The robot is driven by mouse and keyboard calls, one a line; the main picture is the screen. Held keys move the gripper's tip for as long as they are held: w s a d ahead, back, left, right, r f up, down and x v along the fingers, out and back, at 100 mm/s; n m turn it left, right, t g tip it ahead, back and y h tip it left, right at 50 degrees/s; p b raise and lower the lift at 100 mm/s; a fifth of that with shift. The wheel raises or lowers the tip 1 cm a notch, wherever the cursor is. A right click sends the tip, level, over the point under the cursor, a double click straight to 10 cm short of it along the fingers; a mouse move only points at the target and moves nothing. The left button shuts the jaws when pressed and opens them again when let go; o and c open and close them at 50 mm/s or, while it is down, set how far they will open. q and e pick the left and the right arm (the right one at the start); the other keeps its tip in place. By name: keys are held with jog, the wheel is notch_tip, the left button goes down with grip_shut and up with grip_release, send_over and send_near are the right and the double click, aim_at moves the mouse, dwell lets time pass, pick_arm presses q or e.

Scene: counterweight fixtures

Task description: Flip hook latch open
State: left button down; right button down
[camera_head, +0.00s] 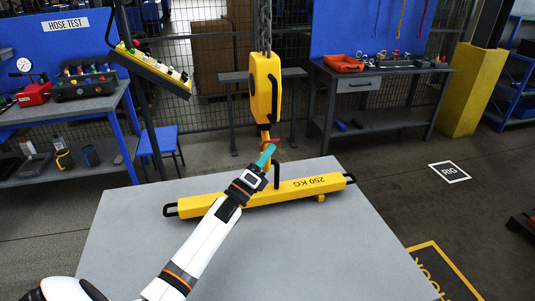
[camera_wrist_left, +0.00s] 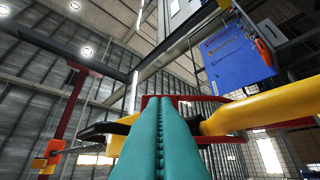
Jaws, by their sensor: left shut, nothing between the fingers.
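My left gripper (camera_head: 267,154) has teal fingers pressed together and empty. Its fingertips are at the hook area under the yellow hoist block (camera_head: 265,88), which hangs on a chain. A small red latch piece (camera_head: 276,142) shows just past the fingertips; the fingers partly hide the hook. In the left wrist view, the shut fingers (camera_wrist_left: 162,105) point up at a red part (camera_wrist_left: 222,138) behind them. A thick yellow bar (camera_wrist_left: 265,109), seemingly the hook, is close on the right. I cannot tell whether the fingers touch the latch or how far it is turned. My right gripper is out of view.
A yellow 250 KG beam (camera_head: 302,187) with black end handles lies on the grey table (camera_head: 310,245) below the hook. A control panel (camera_head: 152,70) on a post stands at left. Workbenches (camera_head: 380,72) stand behind. The table's front is clear.

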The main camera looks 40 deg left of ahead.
pick_arm(q)
jog(key=shift+w+a+r+n+g+y, duration=0.1)
jog(key=shift+w+a+r+n+y, duration=0.2)
jog(key=shift+r, duration=0.35)
jog(key=shift+w+a+r+n+g+y, duration=0.15)
jog(key=shift+a+r+n, duration=0.15)
jog(key=shift+r, duration=0.4)
jog(key=shift+w+a+r+n+g+y, duration=0.1)
jog(key=shift+w+a+r+n+y, duration=0.25)
jog(key=shift+r, duration=0.3)
jog(key=shift+d, duration=0.1)
